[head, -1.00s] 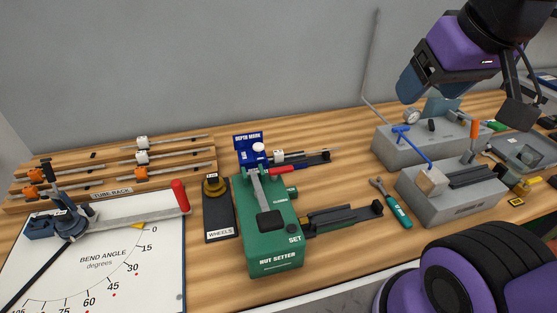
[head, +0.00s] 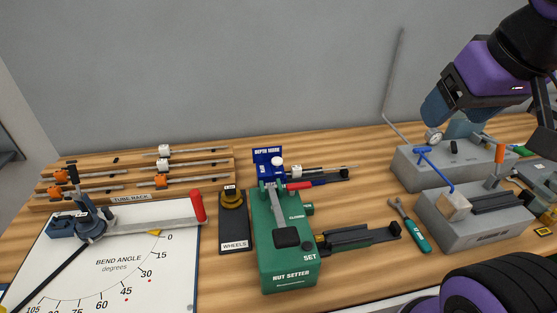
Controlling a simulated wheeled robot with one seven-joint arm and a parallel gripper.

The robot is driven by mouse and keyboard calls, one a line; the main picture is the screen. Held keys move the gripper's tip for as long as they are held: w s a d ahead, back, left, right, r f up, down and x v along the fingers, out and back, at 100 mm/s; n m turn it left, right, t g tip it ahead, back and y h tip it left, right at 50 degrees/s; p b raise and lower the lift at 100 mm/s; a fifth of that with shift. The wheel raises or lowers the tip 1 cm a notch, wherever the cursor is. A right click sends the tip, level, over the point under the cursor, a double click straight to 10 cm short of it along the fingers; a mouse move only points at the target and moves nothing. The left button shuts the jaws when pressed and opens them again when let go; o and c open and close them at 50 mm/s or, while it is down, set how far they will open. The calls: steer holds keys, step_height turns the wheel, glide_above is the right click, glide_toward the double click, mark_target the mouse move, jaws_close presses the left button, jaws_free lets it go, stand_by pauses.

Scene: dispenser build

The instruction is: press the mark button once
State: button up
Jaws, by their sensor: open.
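The blue depth mark station (head: 267,155) stands at the back middle of the bench, behind the green nut setter. A white round knob (head: 277,161), which looks like the mark button, sits on its front. A tube with a white fitting (head: 295,172) lies in the dark holder to its right. My gripper (head: 490,122) is high at the upper right, far to the right of the button and touching nothing I can see. Its jaws are apart, with no object visible between them. Part of it is hidden by the arm and the picture edge.
The green nut setter (head: 285,250) with its red-ended lever stands just in front of the station. A tube rack (head: 130,197) and bend-angle board (head: 120,262) are left. Grey fixtures (head: 475,222) and a thin bent tube (head: 393,85) are right. A green-handled wrench (head: 415,232) lies between.

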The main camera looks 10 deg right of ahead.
jaws_close()
stand_by(0.3)
stand_by(1.5)
